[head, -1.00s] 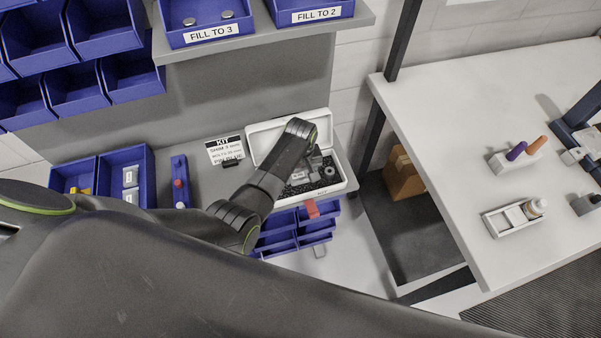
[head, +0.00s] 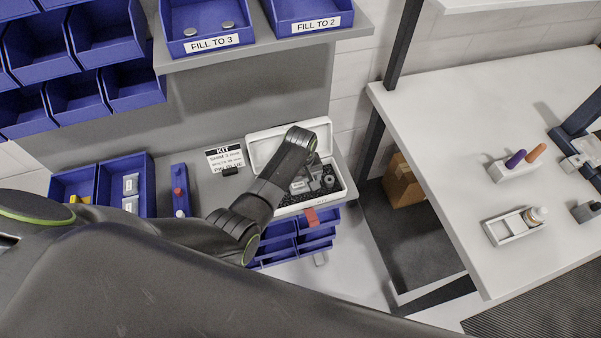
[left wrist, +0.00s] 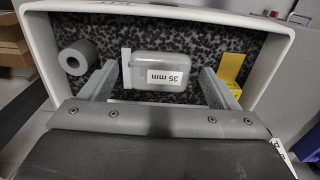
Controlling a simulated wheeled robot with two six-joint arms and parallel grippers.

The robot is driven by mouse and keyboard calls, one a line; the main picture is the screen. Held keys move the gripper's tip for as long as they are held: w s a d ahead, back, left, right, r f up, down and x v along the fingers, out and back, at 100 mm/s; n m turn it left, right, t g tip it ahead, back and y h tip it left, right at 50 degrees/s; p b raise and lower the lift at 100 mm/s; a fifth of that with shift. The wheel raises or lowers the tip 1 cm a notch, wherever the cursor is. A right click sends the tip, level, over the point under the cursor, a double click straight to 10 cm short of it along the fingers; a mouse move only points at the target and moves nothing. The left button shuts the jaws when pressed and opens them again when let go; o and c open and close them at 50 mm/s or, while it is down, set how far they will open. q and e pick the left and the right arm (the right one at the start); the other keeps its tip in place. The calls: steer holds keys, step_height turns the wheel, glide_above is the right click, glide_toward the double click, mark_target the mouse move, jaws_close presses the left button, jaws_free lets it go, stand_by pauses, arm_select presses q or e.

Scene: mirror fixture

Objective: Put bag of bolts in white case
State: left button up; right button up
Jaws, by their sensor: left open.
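The white case (head: 341,194) stands open on the bench, its lid raised at the back. It has speckled dark foam inside, and its rim (left wrist: 282,38) frames the left wrist view. A clear bag with a "35 mm" label (left wrist: 155,72) lies on the foam inside the case. My left gripper (left wrist: 157,84) is open, with one finger on each side of the bag and a gap visible at both sides. In the head view my left arm reaches over the case and hides part of it. My right gripper is not in view.
In the case, a grey cylinder (left wrist: 77,57) lies left of the bag and a yellow part (left wrist: 232,70) lies right. Blue bins (head: 126,174) holding labelled packets stand left, near a KIT card (head: 224,157). A shelf (head: 345,34) overhangs behind. A white table (head: 450,130) stands right.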

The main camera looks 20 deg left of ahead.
mark_target(300, 186)
arm_select(q)
step_height(300, 186, up, 12)
steer(key=shift+b, duration=0.3)
steer(key=shift+f, duration=0.15)
stand_by(0.4)
